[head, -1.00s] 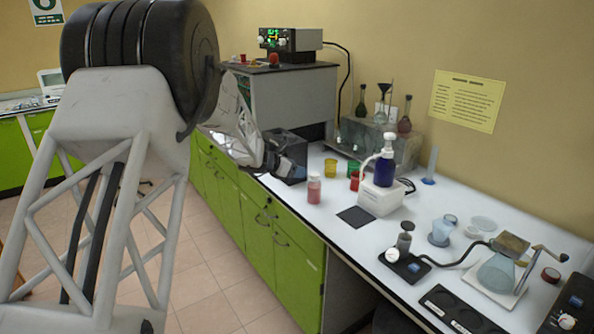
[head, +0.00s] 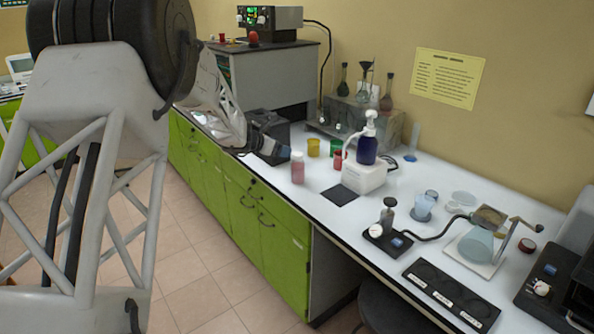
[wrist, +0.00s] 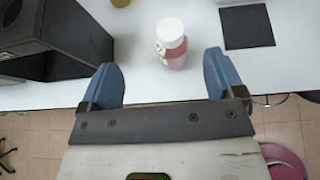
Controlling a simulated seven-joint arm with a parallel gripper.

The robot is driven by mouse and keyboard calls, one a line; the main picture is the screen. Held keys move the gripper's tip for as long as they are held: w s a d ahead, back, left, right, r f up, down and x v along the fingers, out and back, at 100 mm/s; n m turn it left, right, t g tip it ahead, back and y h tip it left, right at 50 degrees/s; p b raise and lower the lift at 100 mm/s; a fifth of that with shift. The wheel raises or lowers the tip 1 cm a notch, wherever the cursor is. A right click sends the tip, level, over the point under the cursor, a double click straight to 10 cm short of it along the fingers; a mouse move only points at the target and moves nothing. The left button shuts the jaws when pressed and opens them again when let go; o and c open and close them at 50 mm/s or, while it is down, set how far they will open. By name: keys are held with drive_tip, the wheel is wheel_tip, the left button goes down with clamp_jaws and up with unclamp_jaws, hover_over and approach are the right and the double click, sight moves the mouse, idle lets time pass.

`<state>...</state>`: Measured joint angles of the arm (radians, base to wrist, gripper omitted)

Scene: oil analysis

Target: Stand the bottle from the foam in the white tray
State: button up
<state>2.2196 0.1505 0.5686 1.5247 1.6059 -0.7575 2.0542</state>
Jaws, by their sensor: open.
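A small pinkish-red bottle with a white cap (head: 297,169) stands upright on the white counter near its front edge. My gripper (head: 284,152) is just behind and to the left of it in the head view, with blue fingers. In the wrist view the bottle (wrist: 172,45) shows ahead, between the two spread fingers of my gripper (wrist: 160,66); neither finger appears to touch it. I cannot tell which surface is the foam or the white tray.
A dark square mat (head: 340,194) lies right of the pink bottle. A black open box (wrist: 50,38) is close to my left finger. Yellow (head: 313,147), green and red containers stand behind. A black slotted tray (head: 450,293) and glassware are farther right.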

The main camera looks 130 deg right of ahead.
drive_tip(key=s+d+n+t+h, duration=0.1)
drive_tip(key=d+n+t+h, duration=0.1)
drive_tip(key=d+n, duration=0.1)
drive_tip(key=s+d+r+n+t+h, duration=0.1)
drive_tip(key=s+d+n+t+h, duration=0.1)
drive_tip(key=d+n+h, duration=0.1)
drive_tip(key=s+d+n+t+h, duration=0.2)
drive_tip(key=d+n, duration=0.2)
drive_tip(key=n, duration=0.3)
drive_tip(key=shift+s+d+r+t+h, duration=0.1)
drive_tip(key=shift+d+r+t+h, duration=0.05)
drive_tip(key=shift+r+t+h, duration=0.25)
drive_tip(key=n+t+y, duration=0.6)
drive_tip(key=n+y, duration=0.1)
approach(298, 154)
drive_tip(key=f, duration=0.5)
drive_tip(key=shift+d+f, duration=0.2)
drive_tip(key=shift+d, duration=0.05)
drive_tip(key=shift+d+f, duration=0.15)
drive_tip(key=shift+f, duration=1.15)
